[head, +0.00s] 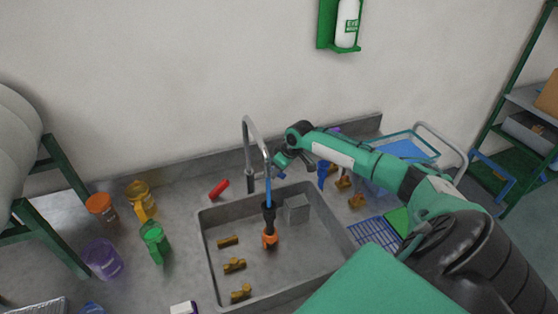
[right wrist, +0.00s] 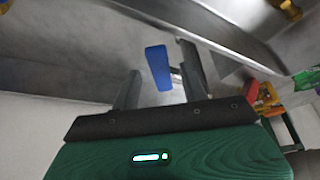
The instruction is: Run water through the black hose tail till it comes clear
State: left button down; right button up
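A black hose tail (head: 268,213) with an orange lower end (head: 270,239) is upright in the sink (head: 318,262), below the tap spout (head: 267,160). A thin blue streak, looking like water, joins the spout to the top of the hose tail. My right gripper (head: 284,161) is beside the tap. In the right wrist view, a blue lever (right wrist: 158,67) lies between the fingers of my right gripper (right wrist: 162,75), with gaps visible, so it looks open around the lever. My left gripper is not in view.
Several brass fittings (head: 235,265) and a grey block (head: 297,208) lie in the sink. A blue rack (head: 376,234) is at the right.

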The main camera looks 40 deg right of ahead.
jog(key=shift+s+d+r, duration=0.1)
jog(key=shift+s+r, duration=0.15)
jog(key=shift+r, duration=0.25)
jog(key=b+v, duration=0.3)
jog(key=v, duration=0.9)
jog(key=shift+r+b, duration=0.3)
jog(key=shift+b, duration=0.1)
